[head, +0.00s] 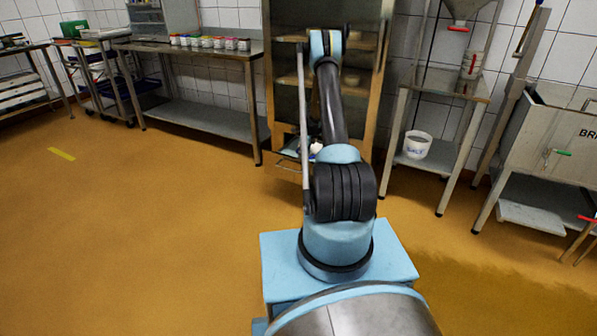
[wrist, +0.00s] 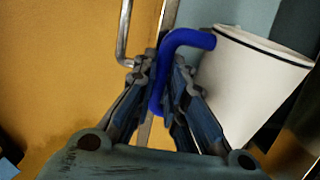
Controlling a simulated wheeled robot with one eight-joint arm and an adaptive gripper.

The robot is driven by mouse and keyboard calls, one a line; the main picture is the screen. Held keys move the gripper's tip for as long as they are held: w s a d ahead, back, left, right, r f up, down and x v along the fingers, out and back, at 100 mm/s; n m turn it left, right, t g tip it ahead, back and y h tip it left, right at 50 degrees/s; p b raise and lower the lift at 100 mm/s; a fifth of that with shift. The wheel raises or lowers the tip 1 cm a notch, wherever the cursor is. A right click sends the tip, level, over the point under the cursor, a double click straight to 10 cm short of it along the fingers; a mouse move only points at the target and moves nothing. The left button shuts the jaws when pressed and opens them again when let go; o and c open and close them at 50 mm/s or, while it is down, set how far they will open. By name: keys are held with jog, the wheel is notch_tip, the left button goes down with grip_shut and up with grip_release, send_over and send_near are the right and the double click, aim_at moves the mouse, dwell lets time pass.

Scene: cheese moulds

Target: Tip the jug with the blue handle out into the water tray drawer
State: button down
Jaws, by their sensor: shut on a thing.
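In the wrist view my gripper (wrist: 164,72) is shut on the blue handle (wrist: 190,38) of a white jug (wrist: 245,82). The jug has a dark line below its rim and stands out to the right of the fingers, rim towards the top of the picture. Its inside is hidden, so I cannot tell what it holds. In the head view my arm reaches to the tall cabinet and hides my gripper. A small white patch beside the arm may be part of the jug. A low drawer front (head: 287,168) shows at the cabinet's foot, partly hidden by my arm.
The tall cabinet (head: 283,22) with shelves stands ahead. A steel bench (head: 190,50) with several small pots is to its left. A steel stand (head: 483,90) with a white bucket (head: 417,145) on its lower shelf is to its right. The floor at left is clear.

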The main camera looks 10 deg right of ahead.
jog(key=shift+w+a+f+g+h+p, duration=0.35)
jog(key=shift+a+g+h+p, duration=0.25)
jog(key=shift+h, duration=0.4)
dwell(0.6)
